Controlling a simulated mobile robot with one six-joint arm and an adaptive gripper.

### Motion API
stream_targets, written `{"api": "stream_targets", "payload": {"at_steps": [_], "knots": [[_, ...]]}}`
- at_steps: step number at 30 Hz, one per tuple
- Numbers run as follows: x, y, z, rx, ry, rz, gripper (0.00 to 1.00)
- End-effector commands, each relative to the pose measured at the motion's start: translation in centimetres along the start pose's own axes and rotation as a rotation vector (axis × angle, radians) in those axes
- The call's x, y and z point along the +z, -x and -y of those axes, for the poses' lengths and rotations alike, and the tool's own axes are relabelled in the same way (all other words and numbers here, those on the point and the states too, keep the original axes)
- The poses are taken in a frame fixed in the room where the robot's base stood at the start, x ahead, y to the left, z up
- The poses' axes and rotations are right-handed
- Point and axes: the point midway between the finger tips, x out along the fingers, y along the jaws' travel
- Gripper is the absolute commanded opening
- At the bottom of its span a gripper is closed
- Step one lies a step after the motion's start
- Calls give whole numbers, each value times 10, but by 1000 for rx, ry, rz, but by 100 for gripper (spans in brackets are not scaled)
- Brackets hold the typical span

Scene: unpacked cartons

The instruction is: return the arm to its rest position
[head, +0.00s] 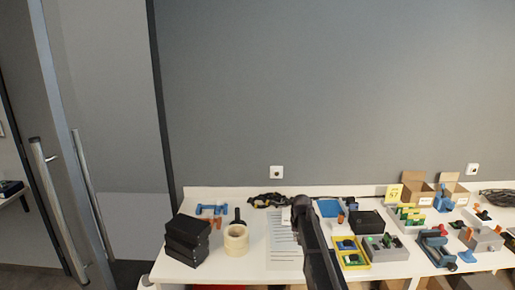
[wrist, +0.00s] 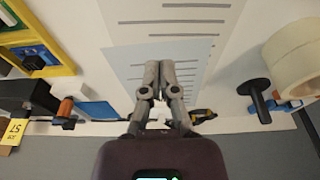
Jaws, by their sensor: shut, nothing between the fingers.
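My gripper (wrist: 159,68) is in the wrist view, its two grey fingers together and nothing held between them. It is over a printed paper sheet (wrist: 185,50) on the white table; the height above the sheet is unclear. In the head view my dark arm reaches in from the bottom over the table, beside the sheet (head: 281,243). The fingers cannot be made out clearly there.
On the white table (head: 255,272), black boxes (head: 187,240) and tape rolls (head: 236,240) stand to the left. A yellow tray (head: 351,253), a black box (head: 366,221), grey bins (head: 385,248) and open cartons (head: 417,190) stand to the right. A grey wall (head: 330,90) rises behind.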

Motion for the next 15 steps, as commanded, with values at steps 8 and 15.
{"api": "stream_targets", "payload": {"at_steps": [8,15], "knots": [[151,47,-2,0,0,90,0],[255,78,-4,0,0,160,0]]}}
